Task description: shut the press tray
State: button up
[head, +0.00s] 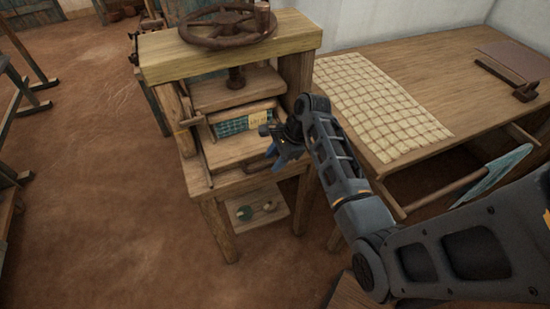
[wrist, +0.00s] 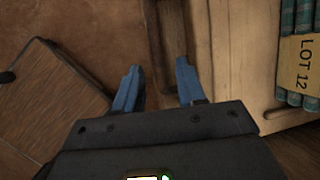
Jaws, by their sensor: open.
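The press tray (head: 226,153) is a pale wooden board that sticks out from the front of the wooden press. It bears a bundle of teal rolls (head: 231,127) with a yellow label, which reads "LOT 12" in the wrist view. My gripper (head: 272,152) is over the right front part of the tray in the head view. In the wrist view my gripper (wrist: 158,78) is open and empty, its blue fingers apart. A brown wooden bar (wrist: 172,35) shows between and beyond the fingertips, beside the tray's pale wood (wrist: 238,60). I cannot tell whether the fingers touch it.
The press has a dark handwheel (head: 228,27) on top and a lower shelf (head: 250,222) with small items. A table (head: 450,70) with a checked cloth (head: 375,100) stands close on the right. The earthen floor on the left is mostly clear.

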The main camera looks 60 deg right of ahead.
jog(key=shift+f, duration=0.15)
jog(key=shift+c, duration=0.4)
grip_shut()
